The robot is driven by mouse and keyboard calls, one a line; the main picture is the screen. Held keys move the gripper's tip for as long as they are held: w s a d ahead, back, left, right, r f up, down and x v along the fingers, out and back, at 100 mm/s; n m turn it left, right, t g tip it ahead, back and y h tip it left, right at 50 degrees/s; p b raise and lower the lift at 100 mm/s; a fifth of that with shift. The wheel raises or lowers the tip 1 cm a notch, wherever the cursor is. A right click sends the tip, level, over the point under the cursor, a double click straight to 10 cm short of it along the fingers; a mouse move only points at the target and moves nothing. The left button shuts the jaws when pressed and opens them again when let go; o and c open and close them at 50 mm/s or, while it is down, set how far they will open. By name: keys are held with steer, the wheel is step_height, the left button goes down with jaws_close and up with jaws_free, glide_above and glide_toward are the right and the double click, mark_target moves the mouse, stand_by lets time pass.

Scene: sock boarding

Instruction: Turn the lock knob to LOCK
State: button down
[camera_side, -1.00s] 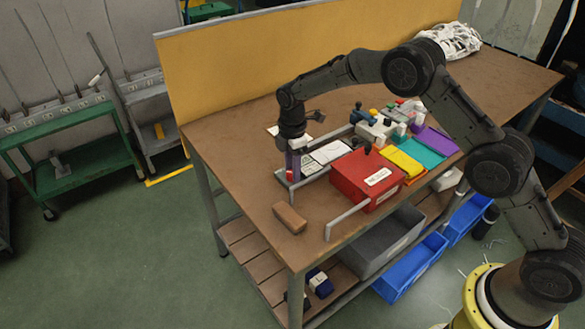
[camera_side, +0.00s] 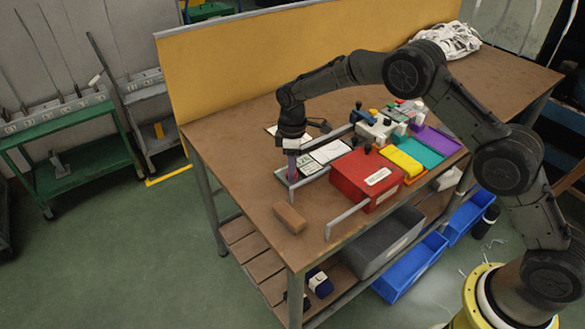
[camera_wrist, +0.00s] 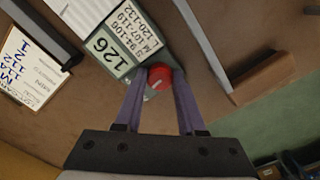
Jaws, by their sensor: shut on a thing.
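A red round knob (camera_wrist: 160,73) with a pale mark on it sits at the end of a grey-green plate in the wrist view. My gripper (camera_wrist: 158,78) has its two purple fingers on either side of the knob and is shut on it. In the side view my gripper (camera_side: 292,172) points straight down at the near-left end of the plate, and the fingers hide the knob there. I cannot read any LOCK lettering.
A metal rail (camera_side: 346,217) and a brown block (camera_side: 290,217) stand near the table's front edge. A red box (camera_side: 366,172) and yellow, teal and purple pieces lie to the right.

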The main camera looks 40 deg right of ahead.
steer(key=shift+r, duration=0.1)
stand_by(0.4)
steer(key=c, duration=0.5)
jaws_free()
